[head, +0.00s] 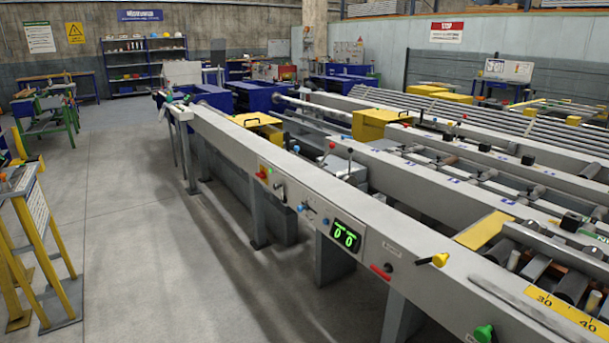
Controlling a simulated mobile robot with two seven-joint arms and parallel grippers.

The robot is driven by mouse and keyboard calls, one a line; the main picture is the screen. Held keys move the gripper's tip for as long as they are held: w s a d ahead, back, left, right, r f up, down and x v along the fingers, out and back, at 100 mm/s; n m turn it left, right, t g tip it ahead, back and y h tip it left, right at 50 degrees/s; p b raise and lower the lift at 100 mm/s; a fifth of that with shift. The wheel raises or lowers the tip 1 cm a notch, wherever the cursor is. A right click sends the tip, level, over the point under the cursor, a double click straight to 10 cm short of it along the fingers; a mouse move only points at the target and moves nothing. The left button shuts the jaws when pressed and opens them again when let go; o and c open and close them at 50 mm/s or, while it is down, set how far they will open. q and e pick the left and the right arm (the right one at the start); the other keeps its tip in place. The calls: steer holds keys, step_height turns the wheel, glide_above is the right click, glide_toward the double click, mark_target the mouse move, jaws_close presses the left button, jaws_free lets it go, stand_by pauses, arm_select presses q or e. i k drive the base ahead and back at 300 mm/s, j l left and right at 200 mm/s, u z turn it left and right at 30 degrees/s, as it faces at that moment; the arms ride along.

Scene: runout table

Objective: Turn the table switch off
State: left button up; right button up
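The long grey runout table (240,143) runs from the back left to the front right. Its front side carries several controls. Nearer are a blue knob (304,207), a lit display with green digits (345,235), a red handle (381,272), a yellow knob (438,259) and a green knob (484,333). I cannot tell which of these is the table switch or read its position. Neither of my grippers is in view.
Open concrete floor (130,240) lies left of the table. A yellow-legged stand (35,235) is at the left edge, and a green-legged bench (48,118) is further back. Rollers and rails (470,120) fill the right. A blue shelf (145,65) stands at the back wall.

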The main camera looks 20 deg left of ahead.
mark_target(261, 174)
steer(key=i+j+z, duration=0.3)
steer(key=j+z, duration=0.3)
steer(key=i+j+z, duration=0.1)
steer(key=j, duration=0.25)
steer(key=i+j+z, duration=0.15)
steer(key=j, duration=0.2)
steer(key=i+j+z, duration=0.1)
steer(key=j, duration=0.3)
steer(key=i+j+z, duration=0.15)
steer(key=j, duration=0.25)
steer(key=i+j, duration=0.1)
steer(key=j, duration=0.5)
steer(key=i+j, duration=0.15)
steer(key=j, duration=0.45)
steer(key=i+j, duration=0.1)
steer(key=j, duration=0.45)
steer(key=i+j+z, duration=0.1)
steer(key=j, duration=0.5)
steer(key=i+j, duration=0.1)
steer(key=j, duration=0.5)
